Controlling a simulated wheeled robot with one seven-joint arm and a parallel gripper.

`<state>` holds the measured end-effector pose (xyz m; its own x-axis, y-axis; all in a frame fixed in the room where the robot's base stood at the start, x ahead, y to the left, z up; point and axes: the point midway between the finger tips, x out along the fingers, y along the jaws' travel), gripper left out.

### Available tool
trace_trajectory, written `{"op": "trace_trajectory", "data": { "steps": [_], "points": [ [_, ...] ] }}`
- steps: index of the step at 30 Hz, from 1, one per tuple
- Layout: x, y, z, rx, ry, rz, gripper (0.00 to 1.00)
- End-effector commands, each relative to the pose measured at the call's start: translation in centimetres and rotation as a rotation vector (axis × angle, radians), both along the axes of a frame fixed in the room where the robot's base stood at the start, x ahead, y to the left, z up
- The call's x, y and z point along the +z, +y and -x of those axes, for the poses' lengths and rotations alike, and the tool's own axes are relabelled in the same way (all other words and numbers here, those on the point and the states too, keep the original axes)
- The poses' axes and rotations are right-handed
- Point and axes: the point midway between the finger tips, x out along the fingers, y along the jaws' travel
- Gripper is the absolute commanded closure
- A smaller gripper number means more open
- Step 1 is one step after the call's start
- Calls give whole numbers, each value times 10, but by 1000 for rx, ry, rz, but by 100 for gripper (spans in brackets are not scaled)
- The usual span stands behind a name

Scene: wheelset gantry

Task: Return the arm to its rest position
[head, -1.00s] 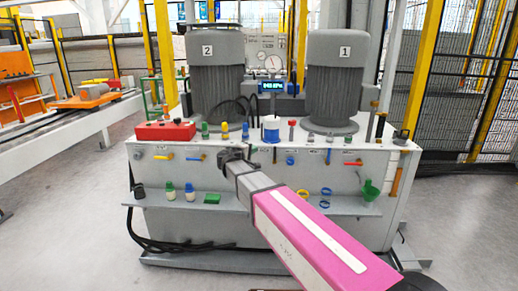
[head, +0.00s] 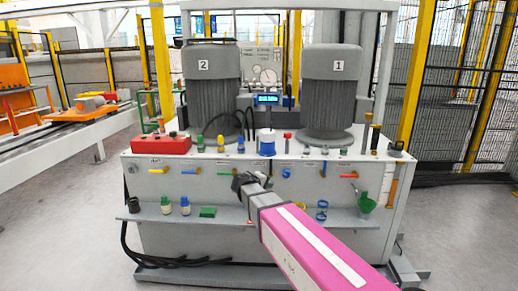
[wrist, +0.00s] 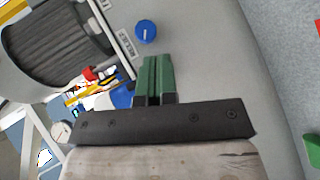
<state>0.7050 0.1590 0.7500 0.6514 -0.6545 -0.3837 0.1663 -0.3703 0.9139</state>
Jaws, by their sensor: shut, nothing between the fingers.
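My arm, with a pink link (head: 315,255), reaches from the lower right toward the front of the grey bench (head: 165,225). My gripper (head: 241,181) is in front of the bench's front panel, above the lower shelf. In the wrist view, its two green fingers (wrist: 159,78) are together with nothing between them. A blue round knob (wrist: 146,31) on the panel shows just beyond the fingertips.
Two grey motors, number 2 (head: 212,95) and number 1 (head: 331,95), stand on the bench. A red box (head: 161,144) is at its left. Floor at left is clear.

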Motion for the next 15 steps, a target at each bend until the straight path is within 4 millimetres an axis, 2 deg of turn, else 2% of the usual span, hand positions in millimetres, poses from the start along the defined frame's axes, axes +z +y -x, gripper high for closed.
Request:
{"op": "trace_trajectory", "data": {
  "steps": [1,6,9,12,15],
  "points": [
    [-18,-28,17,-46,48,-58,100],
    [-82,-95,72,-199,216,-307,100],
    [-114,-123,108,-290,305,-465,100],
    [-140,-142,146,-374,383,-628,100],
    [-158,-154,180,-448,445,-785,100]
  ]
}}
